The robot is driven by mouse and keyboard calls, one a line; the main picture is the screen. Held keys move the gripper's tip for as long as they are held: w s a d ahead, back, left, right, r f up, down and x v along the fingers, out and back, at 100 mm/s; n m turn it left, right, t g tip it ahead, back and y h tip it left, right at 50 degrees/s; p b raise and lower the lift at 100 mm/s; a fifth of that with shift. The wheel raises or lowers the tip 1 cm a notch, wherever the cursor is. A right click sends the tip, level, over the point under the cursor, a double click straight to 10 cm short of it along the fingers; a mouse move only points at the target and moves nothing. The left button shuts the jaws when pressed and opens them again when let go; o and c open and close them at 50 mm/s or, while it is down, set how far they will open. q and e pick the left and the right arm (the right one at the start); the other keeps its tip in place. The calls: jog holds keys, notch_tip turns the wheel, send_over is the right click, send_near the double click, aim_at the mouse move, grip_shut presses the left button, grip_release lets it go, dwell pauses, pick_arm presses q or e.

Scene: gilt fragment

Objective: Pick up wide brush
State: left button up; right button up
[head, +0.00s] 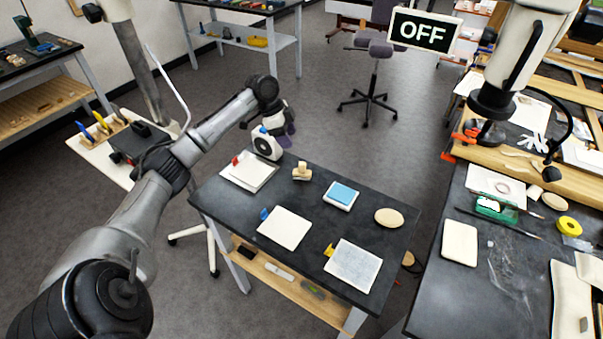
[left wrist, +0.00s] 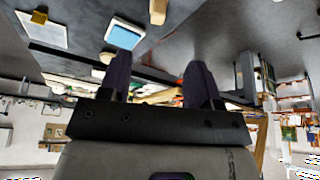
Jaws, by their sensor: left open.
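A short tan piece, which looks like the wide brush (head: 302,172), stands near the far edge of the small dark table in the head view. A tan piece at the top edge of the left wrist view (left wrist: 158,10) seems to be the same thing, partly cut off. My left gripper (head: 289,127) is in the air beyond the table's far edge, up and slightly left of the brush in the picture. Its two dark purple fingers (left wrist: 158,72) are apart with nothing between them. My right gripper does not show.
The small dark table (head: 231,205) also bears a blue pad (head: 343,193) on a white tray, an oval tan pad (head: 389,218) and several white sheets with coloured clips. A cluttered bench (head: 430,285) stands right.

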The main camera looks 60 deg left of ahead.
aim_at(302, 163)
pick_arm(q)
jog(key=b+x, duration=0.1)
jog(key=x, duration=0.6)
jog(key=shift+w+d+f, duration=0.1)
jog(key=shift+d+f, duration=0.05)
jog(key=shift+f, duration=0.2)
jog(key=shift+w+d+f, duration=0.2)
jog(key=shift+f, duration=0.3)
jog(key=shift+b+x, duration=0.85)
jog(key=shift+x, duration=1.75)
jog(key=shift+s+a, duration=0.1)
jog(key=shift+c, duration=0.6)
grip_shut()
jog(key=shift+r, duration=0.1)
